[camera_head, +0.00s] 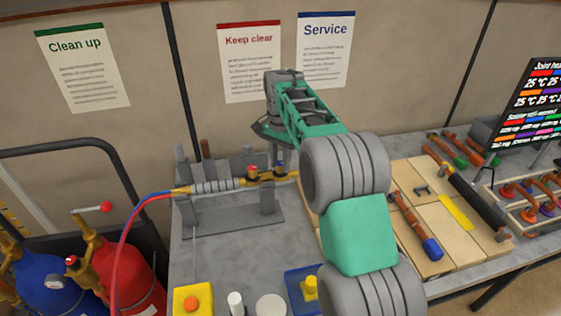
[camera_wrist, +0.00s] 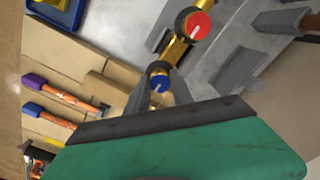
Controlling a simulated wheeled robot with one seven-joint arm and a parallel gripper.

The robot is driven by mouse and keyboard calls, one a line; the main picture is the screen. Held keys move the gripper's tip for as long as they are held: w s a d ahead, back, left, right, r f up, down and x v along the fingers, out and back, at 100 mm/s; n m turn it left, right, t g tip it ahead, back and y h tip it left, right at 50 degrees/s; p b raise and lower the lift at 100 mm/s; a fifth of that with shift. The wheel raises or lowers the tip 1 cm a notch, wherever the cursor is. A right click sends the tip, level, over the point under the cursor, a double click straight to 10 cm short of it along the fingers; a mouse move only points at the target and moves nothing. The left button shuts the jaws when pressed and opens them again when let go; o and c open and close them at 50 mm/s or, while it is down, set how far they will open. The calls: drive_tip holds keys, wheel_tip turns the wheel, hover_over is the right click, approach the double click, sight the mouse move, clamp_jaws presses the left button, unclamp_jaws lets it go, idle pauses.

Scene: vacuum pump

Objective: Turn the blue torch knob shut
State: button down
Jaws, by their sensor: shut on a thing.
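The blue torch knob (camera_wrist: 160,84) shows in the wrist view, a round blue cap with a white mark on the brass torch handle. My gripper (camera_wrist: 160,91) has its two grey fingers on either side of the knob, shut on it. The red knob (camera_wrist: 199,26) sits further up the same brass torch body, clear of the fingers. In the head view the torch (camera_head: 238,183) lies across a stand, with the red knob (camera_head: 252,170) and the blue knob (camera_head: 279,164) on its brass part. My arm comes in from the right above it and partly hides the fingertips.
Red and blue hoses (camera_head: 130,215) run from the torch to the red cylinder (camera_head: 118,272) and blue cylinder (camera_head: 50,285) at left. A yellow box with an orange button (camera_head: 193,299) and a blue tray (camera_head: 296,287) stand at the front. Tan bricks (camera_head: 405,190) lie at right.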

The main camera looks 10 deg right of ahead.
sight(280, 163)
drive_tip(key=c, duration=1.1)
unclamp_jaws()
wheel_tip(280, 163, up, 8)
drive_tip(key=shift+f+b, duration=0.1)
drive_tip(key=shift+b, duration=0.55)
drive_tip(key=s+n+t+b, duration=0.25)
drive_tip(key=s+n, duration=0.25)
drive_tip(key=s, duration=1)
drive_tip(key=s+f+n+t, duration=0.2)
drive_tip(key=s+f+n, duration=0.2)
drive_tip(key=s+f, duration=0.4)
drive_tip(key=s, duration=0.4)
drive_tip(key=shift+s+a+f, duration=0.2)
drive_tip(key=shift+a+f, duration=0.05)
drive_tip(key=shift+f, duration=0.05)
